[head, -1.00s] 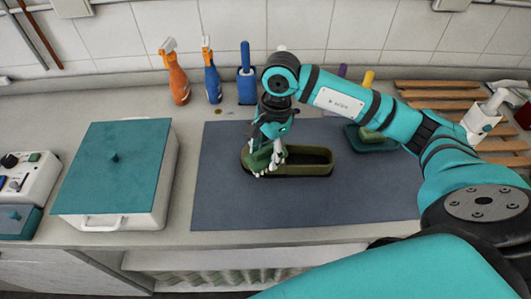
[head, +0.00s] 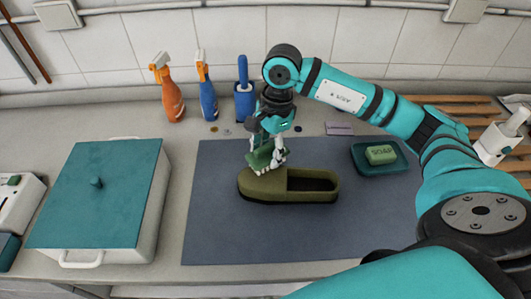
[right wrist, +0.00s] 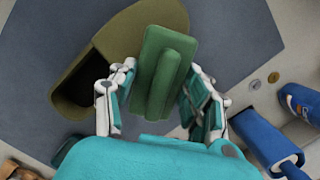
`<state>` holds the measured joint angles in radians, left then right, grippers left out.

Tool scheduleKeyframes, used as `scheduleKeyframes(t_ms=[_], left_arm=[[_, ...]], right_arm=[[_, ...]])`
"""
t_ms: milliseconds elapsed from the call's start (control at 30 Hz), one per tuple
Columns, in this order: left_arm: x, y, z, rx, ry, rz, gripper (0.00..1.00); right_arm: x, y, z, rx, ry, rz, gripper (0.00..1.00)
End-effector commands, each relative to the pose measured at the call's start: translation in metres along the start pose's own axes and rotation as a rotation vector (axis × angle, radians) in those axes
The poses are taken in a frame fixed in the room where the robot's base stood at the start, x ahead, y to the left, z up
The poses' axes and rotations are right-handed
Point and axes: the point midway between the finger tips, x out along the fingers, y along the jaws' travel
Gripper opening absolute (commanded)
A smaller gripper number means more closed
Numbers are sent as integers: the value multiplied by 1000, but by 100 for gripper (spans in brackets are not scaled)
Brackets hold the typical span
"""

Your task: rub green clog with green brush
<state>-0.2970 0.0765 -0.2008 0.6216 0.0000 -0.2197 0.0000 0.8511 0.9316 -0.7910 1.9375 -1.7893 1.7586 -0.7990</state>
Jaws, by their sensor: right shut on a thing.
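The olive-green clog (head: 312,198) lies on the blue-grey mat with its closed toe to the left and its dark opening to the right. My right gripper (head: 266,163) is shut on the green brush (head: 259,157), above or at the back side of the toe. In the right wrist view the brush (right wrist: 153,78), a flat block with a raised grip, sits between the fingers (right wrist: 160,82). It overlaps the clog's toe (right wrist: 133,30) there. The brush's underside is hidden, so I cannot tell whether it touches the clog. My left gripper is out of view.
A teal-lidded box (head: 95,200) stands left of the mat (head: 230,235). Spray bottles (head: 168,95) and a blue brush holder (head: 244,98) stand behind. A soap dish (head: 365,163) with green soap (head: 381,154) is at the mat's back right. The mat's front is clear.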

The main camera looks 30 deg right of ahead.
Motion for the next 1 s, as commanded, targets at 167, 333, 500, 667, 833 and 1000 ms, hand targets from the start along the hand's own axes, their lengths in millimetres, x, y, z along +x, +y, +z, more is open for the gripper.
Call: scheduleKeyframes(t_ms=[167, 333, 500, 667, 833, 1000], left_arm=[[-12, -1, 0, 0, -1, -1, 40], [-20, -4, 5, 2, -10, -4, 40], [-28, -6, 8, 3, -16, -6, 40], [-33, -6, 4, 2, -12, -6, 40], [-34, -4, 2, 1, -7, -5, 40], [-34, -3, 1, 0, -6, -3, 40]], right_arm=[[-30, 0, 2, 3, 0, -7, 19], [-45, 1, 2, 6, -1, -6, 19], [-61, 1, 2, 10, -1, -8, 19], [-74, 2, 2, 12, -2, -8, 19], [-77, 3, 2, 13, -2, -7, 19], [-76, 3, 2, 13, -2, -7, 19]])
